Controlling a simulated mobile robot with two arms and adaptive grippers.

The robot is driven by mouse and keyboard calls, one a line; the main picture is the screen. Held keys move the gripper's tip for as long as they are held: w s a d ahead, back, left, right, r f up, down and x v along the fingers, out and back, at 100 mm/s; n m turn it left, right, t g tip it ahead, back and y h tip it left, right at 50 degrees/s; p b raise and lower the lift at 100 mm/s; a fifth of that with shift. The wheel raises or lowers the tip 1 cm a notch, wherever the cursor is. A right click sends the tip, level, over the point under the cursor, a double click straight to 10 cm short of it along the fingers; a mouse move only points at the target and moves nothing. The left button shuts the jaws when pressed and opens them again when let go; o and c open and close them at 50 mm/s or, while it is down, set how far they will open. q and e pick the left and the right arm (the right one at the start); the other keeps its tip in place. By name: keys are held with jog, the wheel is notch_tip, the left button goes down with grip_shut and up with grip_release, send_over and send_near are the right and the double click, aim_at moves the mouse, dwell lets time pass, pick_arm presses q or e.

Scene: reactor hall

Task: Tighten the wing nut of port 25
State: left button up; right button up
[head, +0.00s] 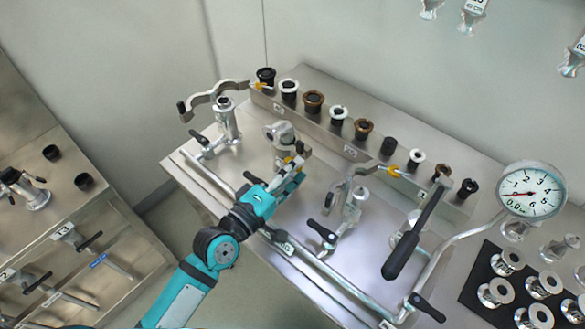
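My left gripper (297,156), teal with dark fingers, reaches in from the lower left over the steel bench. Its fingertips are beside a short metal flanged fitting (279,132) with a clamp around it. The fingers overlap the fitting's lower right side, so I cannot tell whether they touch it or hold a wing nut. The finger gap is too small to judge. Labels on the bench are too small to read, so I cannot tell which port is 25. My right gripper is not in view.
A raised steel ledge (330,128) carries several black, white and brown round fittings. A valve with a curved handle (212,98) stands left of the gripper. A long black lever (414,235) and pipework stand to the right. A pressure gauge (531,191) and a black mat with flanges (485,258) are far right.

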pick_arm(q)
grip_shut()
jog(key=shift+m, duration=0.3)
jog(key=shift+a+f+m+p, duration=0.15)
jog(key=shift+m+p, duration=0.25)
jog(key=shift+m, duration=1.15)
jog(key=shift+f+m+p, duration=0.15)
jog(key=shift+m+p, duration=0.25)
jog(key=shift+m, duration=1.15)
